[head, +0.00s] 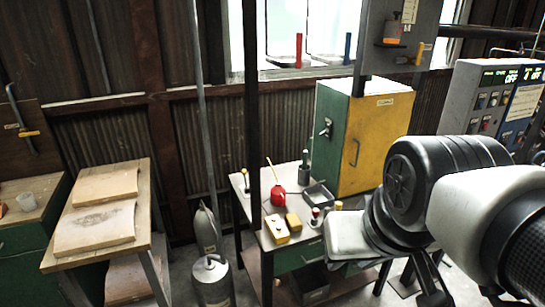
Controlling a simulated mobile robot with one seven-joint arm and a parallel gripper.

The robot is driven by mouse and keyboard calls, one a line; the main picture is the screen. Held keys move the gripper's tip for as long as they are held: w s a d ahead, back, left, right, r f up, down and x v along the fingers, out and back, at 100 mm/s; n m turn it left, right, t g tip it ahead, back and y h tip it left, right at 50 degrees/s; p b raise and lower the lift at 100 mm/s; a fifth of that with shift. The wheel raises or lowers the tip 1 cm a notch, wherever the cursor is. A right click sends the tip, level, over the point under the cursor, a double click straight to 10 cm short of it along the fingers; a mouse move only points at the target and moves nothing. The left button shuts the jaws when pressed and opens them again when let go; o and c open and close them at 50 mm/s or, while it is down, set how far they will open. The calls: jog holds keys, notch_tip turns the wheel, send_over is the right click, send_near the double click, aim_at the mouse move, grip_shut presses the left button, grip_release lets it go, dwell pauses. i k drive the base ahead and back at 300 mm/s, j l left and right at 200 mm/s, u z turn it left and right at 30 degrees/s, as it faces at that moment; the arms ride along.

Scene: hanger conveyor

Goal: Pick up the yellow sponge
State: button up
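Two small yellow blocks lie close together on the worktable in the head view. One is a plain yellow block (293,221), which looks like the sponge. The other yellow block (277,229), just left and nearer, has a dark mark on top. At this size I cannot be sure which is the sponge. Both lie uncovered on the table top. My arm reaches in from the right, its pale end part over the table's right side, right of the blocks. I cannot make out gripper fingers, and nothing is seen held.
The worktable (263,203) also carries a red oil can (277,197), a dark tray (319,195) and small bottles. A green and yellow cabinet (348,140) stands behind. A dark post rises beside the table. Grey cylinders (212,278) stand on the floor at left.

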aim_at(294, 224)
jog(key=i+l+u, duration=0.1)
jog(key=k+l, duration=0.15)
jog(key=k, duration=0.4)
jog(key=i+j+u, duration=0.15)
jog(key=i, duration=1.6)
